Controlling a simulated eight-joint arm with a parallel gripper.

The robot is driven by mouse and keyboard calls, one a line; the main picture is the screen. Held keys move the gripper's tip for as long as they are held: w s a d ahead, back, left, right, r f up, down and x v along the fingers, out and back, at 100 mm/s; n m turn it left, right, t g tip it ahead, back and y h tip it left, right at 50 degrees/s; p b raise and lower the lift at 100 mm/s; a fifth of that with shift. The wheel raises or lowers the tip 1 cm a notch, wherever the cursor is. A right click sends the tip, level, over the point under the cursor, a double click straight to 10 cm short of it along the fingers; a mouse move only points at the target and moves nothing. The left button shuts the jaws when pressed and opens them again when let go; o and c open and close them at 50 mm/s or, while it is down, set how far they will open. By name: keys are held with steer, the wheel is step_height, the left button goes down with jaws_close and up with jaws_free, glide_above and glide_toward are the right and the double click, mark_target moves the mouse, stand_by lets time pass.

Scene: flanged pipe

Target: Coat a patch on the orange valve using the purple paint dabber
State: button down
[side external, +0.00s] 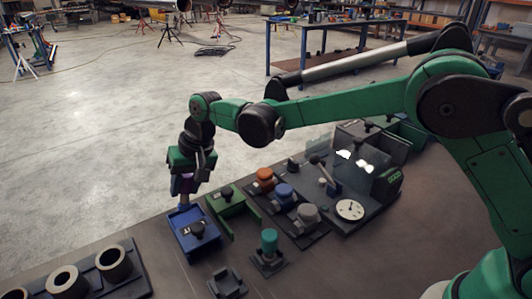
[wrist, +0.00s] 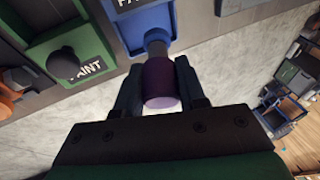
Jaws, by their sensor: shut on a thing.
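My gripper (side external: 184,178) is shut on the purple paint dabber (wrist: 160,84), one finger on either side of it. The dabber's grey end (wrist: 155,42) points to the blue box (side external: 191,243) and is at or just over its far edge; I cannot tell if it touches. In the wrist view the blue box (wrist: 129,38) lies beyond the dabber. The orange valve (side external: 265,175) stands on a dark plate to the right of my gripper, well apart from it. An orange part shows at the left edge of the wrist view (wrist: 8,95); it is partly cut off.
A green box (wrist: 92,39) marked PAINT, with a dark knob, stands beside the blue box. Blue (side external: 284,191) and grey (side external: 308,213) knobs, a teal-topped piece (side external: 269,240) and a gauge (side external: 350,209) stand to the right. A rack of grey rings (side external: 113,262) is front left.

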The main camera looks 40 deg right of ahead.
steer(key=shift+r, duration=2.1)
steer(key=s+d+r, duration=0.2)
steer(key=s+d, duration=0.1)
steer(key=d, duration=0.4)
steer(key=s+d+r+n, duration=0.1)
steer(key=s+d+r, duration=0.1)
steer(key=s+d, duration=0.35)
steer(key=s+d+r, duration=0.2)
steer(key=d+r, duration=0.1)
steer(key=d, duration=0.5)
steer(key=w+a+f, duration=0.2)
steer(key=w+f, duration=0.1)
steer(key=w, duration=0.9)
steer(key=shift+w, duration=0.15)
